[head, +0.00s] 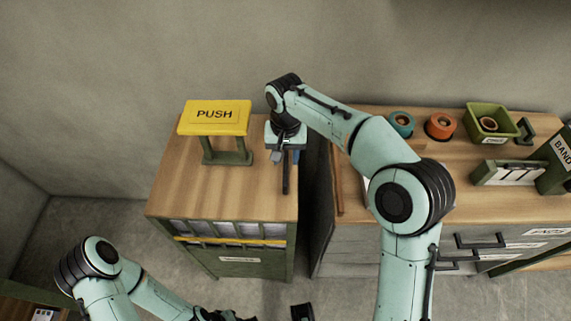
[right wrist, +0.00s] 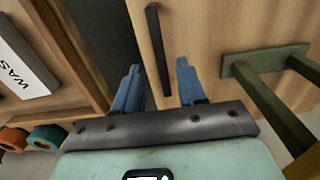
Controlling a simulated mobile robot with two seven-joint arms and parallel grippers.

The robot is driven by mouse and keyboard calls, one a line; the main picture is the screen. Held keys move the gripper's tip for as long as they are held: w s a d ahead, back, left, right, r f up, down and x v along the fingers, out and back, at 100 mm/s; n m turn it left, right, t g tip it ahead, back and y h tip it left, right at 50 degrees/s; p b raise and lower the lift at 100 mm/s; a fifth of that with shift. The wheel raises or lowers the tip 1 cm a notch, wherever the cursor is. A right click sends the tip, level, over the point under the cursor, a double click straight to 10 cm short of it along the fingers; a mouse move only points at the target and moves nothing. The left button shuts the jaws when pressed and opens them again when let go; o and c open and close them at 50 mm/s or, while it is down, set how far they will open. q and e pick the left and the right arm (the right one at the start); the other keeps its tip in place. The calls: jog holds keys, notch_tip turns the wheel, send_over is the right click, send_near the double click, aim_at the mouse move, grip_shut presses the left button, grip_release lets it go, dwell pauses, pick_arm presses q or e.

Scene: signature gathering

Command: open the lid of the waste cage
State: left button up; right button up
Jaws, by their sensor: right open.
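The waste cage appears to be the green-framed cabinet (head: 243,266) with a wooden top at the left; its front label is too small to read. Its wooden lid (head: 222,185) lies flat and looks closed. A dark bar handle (head: 285,178) stands on the lid near its right edge. My right gripper (head: 287,158) is over that edge, open and empty. In the right wrist view the handle (right wrist: 158,50) lies ahead, roughly between the two blue fingers (right wrist: 158,88); contact cannot be told. My left gripper is mostly cut off at the bottom of the head view.
A yellow PUSH sign (head: 213,117) on a green stand is at the lid's back. A narrow gap separates the cage from the right counter (head: 470,205), which holds tape rolls (head: 440,125), a green bin (head: 492,122) and other containers. The lid's front left is clear.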

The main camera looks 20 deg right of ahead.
aim_at(286, 167)
jog(key=shift+f, duration=1.8)
grip_shut()
jog(key=shift+r, duration=0.1)
